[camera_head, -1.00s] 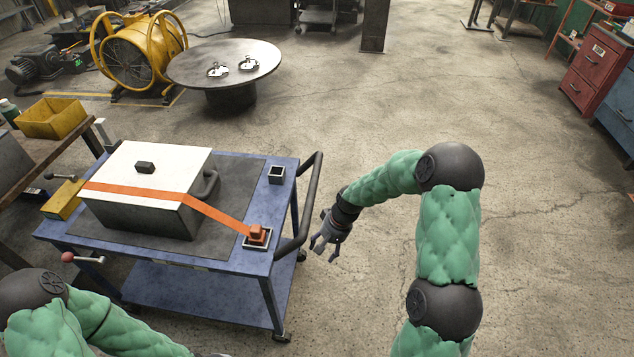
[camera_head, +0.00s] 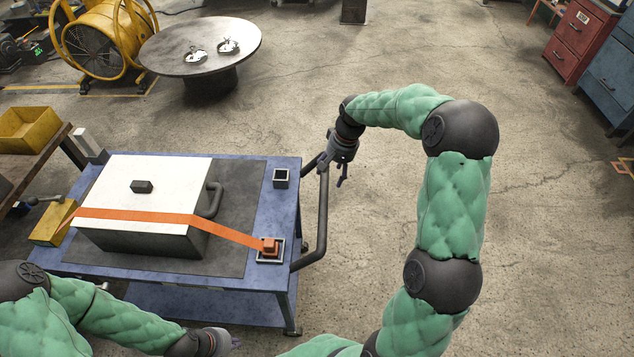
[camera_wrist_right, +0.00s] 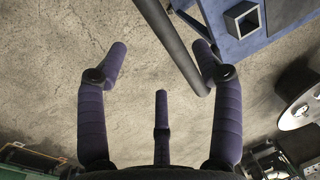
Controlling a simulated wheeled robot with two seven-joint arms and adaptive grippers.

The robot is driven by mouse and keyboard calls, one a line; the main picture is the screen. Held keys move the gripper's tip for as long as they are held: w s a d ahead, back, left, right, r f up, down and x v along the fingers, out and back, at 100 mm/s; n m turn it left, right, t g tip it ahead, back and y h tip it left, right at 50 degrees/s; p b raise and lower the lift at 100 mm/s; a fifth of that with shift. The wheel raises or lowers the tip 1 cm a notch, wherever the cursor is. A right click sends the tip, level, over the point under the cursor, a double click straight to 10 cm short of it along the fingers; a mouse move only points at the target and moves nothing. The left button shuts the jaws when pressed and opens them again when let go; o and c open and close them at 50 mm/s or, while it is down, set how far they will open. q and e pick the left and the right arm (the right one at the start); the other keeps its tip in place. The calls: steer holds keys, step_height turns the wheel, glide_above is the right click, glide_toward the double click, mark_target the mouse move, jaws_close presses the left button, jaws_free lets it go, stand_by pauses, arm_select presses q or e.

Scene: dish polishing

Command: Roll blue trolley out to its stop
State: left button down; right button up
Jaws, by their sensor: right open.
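The blue trolley (camera_head: 279,223) stands left of centre in the camera_head view, with a dark push handle (camera_head: 322,222) along its right side. It carries a grey box with a white lid (camera_head: 111,178) under an orange strap (camera_head: 235,236). My right gripper (camera_head: 340,168) is beside the far end of the handle. In the right wrist view my right gripper (camera_wrist_right: 160,75) is open, and the handle bar (camera_wrist_right: 172,40) slants close to its right finger; I cannot tell whether they touch. My left gripper (camera_head: 232,341) is low, in front of the trolley; its fingers are barely visible.
A round table (camera_head: 200,50) with two small metal items stands behind the trolley, next to a yellow fan (camera_head: 100,40). A workbench with a yellow bin (camera_head: 28,130) is at the left. Red drawers (camera_head: 580,40) stand at the far right. The floor right of the trolley is clear.

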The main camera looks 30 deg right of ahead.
mark_target(327, 193)
steer(key=f, duration=0.3)
steer(key=a+f+b, duration=0.1)
steer(key=f, duration=0.6)
steer(key=shift+w+a+b, duration=0.15)
steer(key=shift+a+b, duration=0.15)
jaws_close()
